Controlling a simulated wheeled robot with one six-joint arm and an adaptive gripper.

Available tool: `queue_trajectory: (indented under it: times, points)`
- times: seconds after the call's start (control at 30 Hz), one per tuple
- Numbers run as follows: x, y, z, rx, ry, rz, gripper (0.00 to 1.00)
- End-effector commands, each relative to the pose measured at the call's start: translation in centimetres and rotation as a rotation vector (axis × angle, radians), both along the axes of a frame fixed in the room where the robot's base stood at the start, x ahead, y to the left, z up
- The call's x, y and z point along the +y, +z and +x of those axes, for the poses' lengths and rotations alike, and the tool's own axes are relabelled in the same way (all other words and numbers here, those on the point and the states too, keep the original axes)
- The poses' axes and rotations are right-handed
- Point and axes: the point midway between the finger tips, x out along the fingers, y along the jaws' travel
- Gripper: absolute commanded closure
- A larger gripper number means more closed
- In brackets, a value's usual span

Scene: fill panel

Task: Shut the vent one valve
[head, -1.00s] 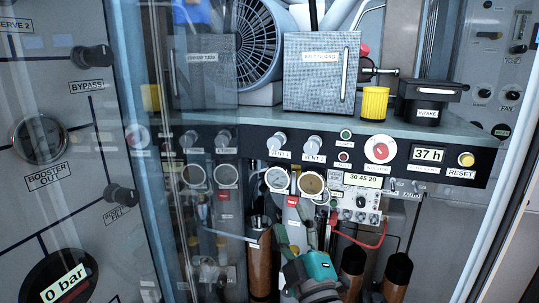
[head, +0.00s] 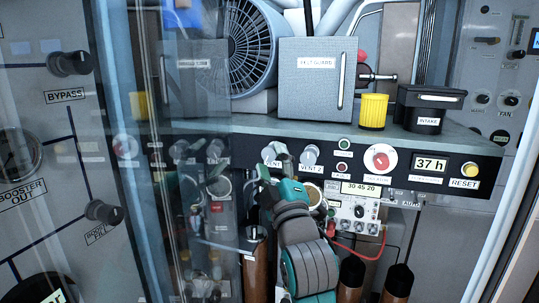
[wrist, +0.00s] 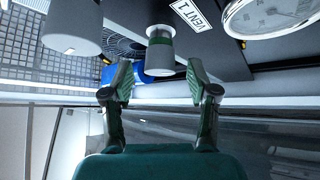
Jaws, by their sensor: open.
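The vent one valve is a pale grey knob (head: 273,151) on the dark front panel, left of the similar vent two knob (head: 310,154). In the wrist view the vent one knob (wrist: 160,52) stands next to its VENT 1 label, with a green band at its neck. My gripper (wrist: 158,82) is open and empty, one finger to each side of the knob's free end. I cannot tell whether the tips overlap the knob in depth. In the head view my gripper (head: 271,168) rises from below and partly covers the label and the gauge under the knob.
A round gauge (wrist: 272,14) is close to the fingers, and another knob (wrist: 73,28) is at upper left in the wrist view. A glass pane covers the left side. The grey belt guard box (head: 317,80) stands on the shelf above. A red cable (head: 360,247) hangs at right.

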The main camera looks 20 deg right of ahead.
Motion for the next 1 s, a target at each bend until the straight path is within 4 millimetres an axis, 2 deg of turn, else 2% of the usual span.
queue_trajectory:
  times: [0.2,0.57,0.67,0.8,1.0]
  points:
    - [-0.1,0.9,1.9,-0.001,0.0,0.0,0.41]
    - [-0.1,1.1,2.3,0.0,0.001,0.0,0.41]
    - [-0.1,1.1,2.3,0.0,0.001,0.0,0.64]
    - [-0.1,1.1,2.3,0.0,0.001,0.0,0.99]
    - [-0.1,1.1,2.3,-0.006,0.0,0.009,1.0]
